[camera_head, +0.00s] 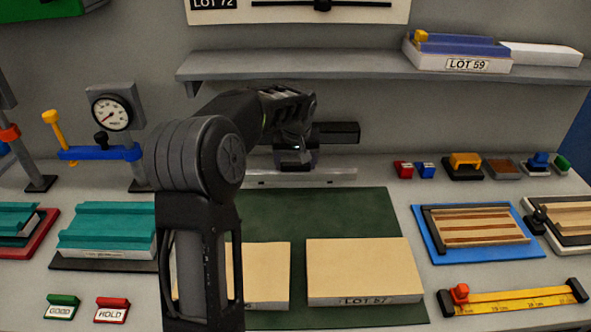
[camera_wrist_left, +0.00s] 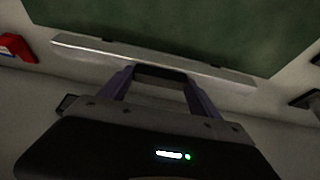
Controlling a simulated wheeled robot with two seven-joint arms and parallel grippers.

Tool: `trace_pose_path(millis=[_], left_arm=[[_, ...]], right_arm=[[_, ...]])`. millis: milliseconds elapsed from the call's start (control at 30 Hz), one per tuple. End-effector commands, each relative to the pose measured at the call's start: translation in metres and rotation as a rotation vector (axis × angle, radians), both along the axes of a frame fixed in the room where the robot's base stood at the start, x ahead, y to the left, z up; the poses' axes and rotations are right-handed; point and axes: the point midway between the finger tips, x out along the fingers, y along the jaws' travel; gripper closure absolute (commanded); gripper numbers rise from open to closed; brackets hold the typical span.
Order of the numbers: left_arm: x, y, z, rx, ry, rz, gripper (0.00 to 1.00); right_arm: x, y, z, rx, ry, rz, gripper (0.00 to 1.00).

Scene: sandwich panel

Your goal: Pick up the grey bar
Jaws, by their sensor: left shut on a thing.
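The grey bar (camera_head: 335,175) is a long, thin light-grey strip along the back edge of the green mat (camera_head: 350,212). In the left wrist view the bar (camera_wrist_left: 228,78) runs slantwise along the edge of the mat. My left gripper (camera_head: 294,165) reaches down over the middle of the bar. In the left wrist view its fingers (camera_wrist_left: 160,78) meet the bar near its middle and are shut on it. The gripper hides the bar's middle. Whether the bar is clear of the table, I cannot tell. My right gripper is not in view.
Two pale panels (camera_head: 365,270) lie on the mat, one partly behind my left arm. A dial gauge (camera_head: 112,112) on a blue arm stands left. A shelf (camera_head: 340,68) with a LOT 59 box (camera_head: 458,58) hangs above. Small coloured blocks (camera_head: 465,166) sit back right.

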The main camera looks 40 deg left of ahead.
Motion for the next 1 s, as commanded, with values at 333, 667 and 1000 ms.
trace_pose_path(millis=[333, 667, 1000], left_arm=[[0.002, 0.001, 0.078, 0.004, -0.01, -0.002, 1.0], [0.001, 0.0, 0.107, 0.002, -0.006, -0.002, 1.0], [0.001, 0.0, 0.108, 0.002, -0.006, -0.001, 1.0]], right_arm=[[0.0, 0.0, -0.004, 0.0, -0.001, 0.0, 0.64], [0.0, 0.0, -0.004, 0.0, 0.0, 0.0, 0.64], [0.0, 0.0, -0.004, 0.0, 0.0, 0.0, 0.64]])
